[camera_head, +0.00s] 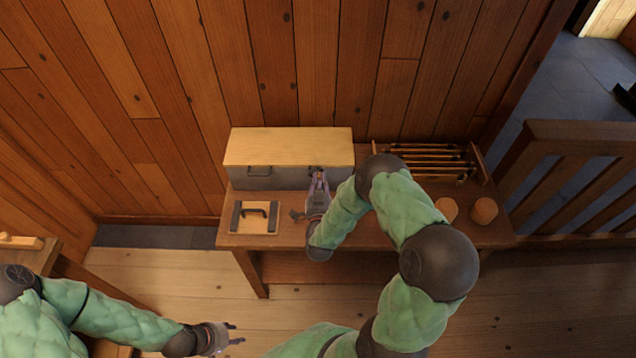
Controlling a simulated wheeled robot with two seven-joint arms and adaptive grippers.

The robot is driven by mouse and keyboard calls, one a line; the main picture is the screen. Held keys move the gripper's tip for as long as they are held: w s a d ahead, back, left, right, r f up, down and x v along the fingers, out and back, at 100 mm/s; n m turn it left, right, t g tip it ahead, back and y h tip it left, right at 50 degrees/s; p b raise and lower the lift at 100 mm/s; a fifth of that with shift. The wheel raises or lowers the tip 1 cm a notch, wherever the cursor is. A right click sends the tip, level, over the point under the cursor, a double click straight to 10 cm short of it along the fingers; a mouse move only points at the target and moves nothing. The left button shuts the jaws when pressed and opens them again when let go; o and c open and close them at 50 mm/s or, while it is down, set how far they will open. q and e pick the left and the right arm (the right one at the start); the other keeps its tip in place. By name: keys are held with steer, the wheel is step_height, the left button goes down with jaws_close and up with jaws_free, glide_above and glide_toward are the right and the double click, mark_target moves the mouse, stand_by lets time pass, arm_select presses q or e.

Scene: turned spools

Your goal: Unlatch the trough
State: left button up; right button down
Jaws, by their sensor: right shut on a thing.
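The trough (208,179) is a grey box with a closed pale wooden lid (285,147), standing at the back of the wooden table against the wall. A dark handle (259,171) shows on the left of its front. My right gripper (318,178) is at the right part of the trough's front, shut on a small dark part there, which looks like the latch (316,171); the fingers hide most of it. My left gripper (232,334) is low in front of the table, away from the trough, with its fingers apart and nothing between them.
A pale board with dark side bars and a handle (255,218) lies on the table's front left. A rack of dark rods (432,160) stands at the back right. Two round wooden pieces, one (447,208) and another (484,210), stand at the right. A slatted railing (580,180) is beyond.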

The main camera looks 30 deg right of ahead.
steer(key=shift+d+f+m+b, duration=0.15)
steer(key=shift+m+b, duration=0.15)
steer(key=shift+m, duration=0.3)
steer(key=shift+f+m+b, duration=0.15)
steer(key=shift+m+b, duration=0.15)
steer(key=shift+m, duration=0.3)
steer(key=c, duration=1.2)
jaws_free()
steer(key=shift+s, duration=0.1)
steer(key=v, duration=1.2)
steer(key=shift+f, duration=0.1)
